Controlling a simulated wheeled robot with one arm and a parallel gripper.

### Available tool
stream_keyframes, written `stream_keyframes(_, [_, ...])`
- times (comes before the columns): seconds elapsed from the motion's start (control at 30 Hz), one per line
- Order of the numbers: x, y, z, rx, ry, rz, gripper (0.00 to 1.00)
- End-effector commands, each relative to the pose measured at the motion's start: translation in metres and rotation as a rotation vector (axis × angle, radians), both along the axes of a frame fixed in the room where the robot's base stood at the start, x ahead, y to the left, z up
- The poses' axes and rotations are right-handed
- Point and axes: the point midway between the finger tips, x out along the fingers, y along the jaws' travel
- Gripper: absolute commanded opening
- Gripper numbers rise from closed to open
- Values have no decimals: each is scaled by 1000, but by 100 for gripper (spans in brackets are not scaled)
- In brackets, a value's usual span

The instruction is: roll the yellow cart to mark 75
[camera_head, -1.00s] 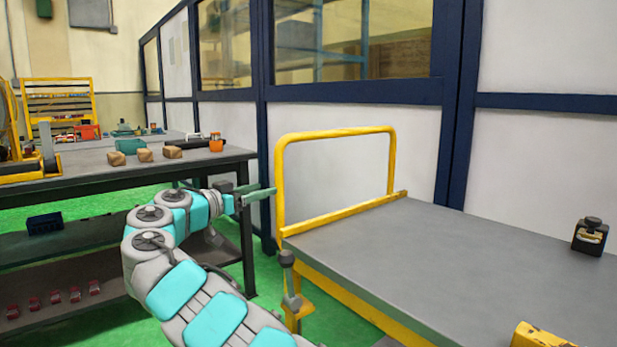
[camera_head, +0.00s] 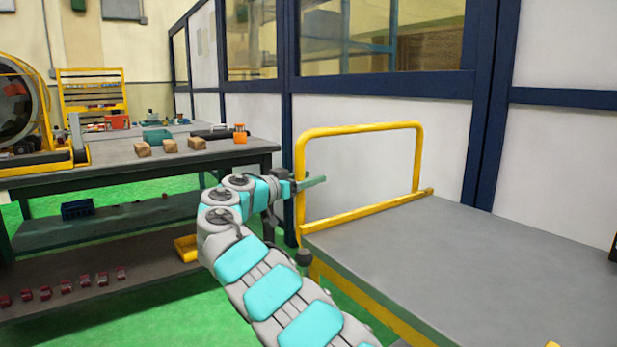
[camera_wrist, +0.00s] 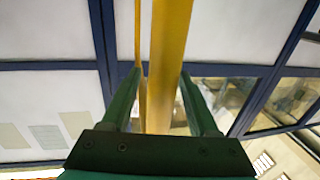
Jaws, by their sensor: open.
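The yellow cart has a grey flat deck (camera_head: 480,260) and a yellow tubular push handle (camera_head: 355,130) at its far left end. My gripper (camera_head: 314,182) is at the handle's left upright, about halfway up. In the wrist view, the yellow upright (camera_wrist: 170,50) runs between the two green fingers of my gripper (camera_wrist: 160,80). The fingers are open, with a gap visible on both sides of the upright. Mark 75 is not seen in any view.
A dark workbench (camera_head: 110,165) with wooden blocks and an orange item stands to the left, with shelves below. A white wall with blue frames (camera_head: 380,88) runs behind the cart. Green floor (camera_head: 180,320) shows between bench and cart.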

Motion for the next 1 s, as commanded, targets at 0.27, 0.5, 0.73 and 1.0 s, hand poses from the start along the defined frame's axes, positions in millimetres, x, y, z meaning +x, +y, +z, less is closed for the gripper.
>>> stream_keyframes(0.27, [0,0,0,1,-1,2,53])
stream_keyframes(0.5, [0,0,0,1,-1,2,26])
stream_keyframes(0.73, [0,0,0,1,-1,2,0])
stream_keyframes(1.0, [0,0,0,1,-1,2,0])
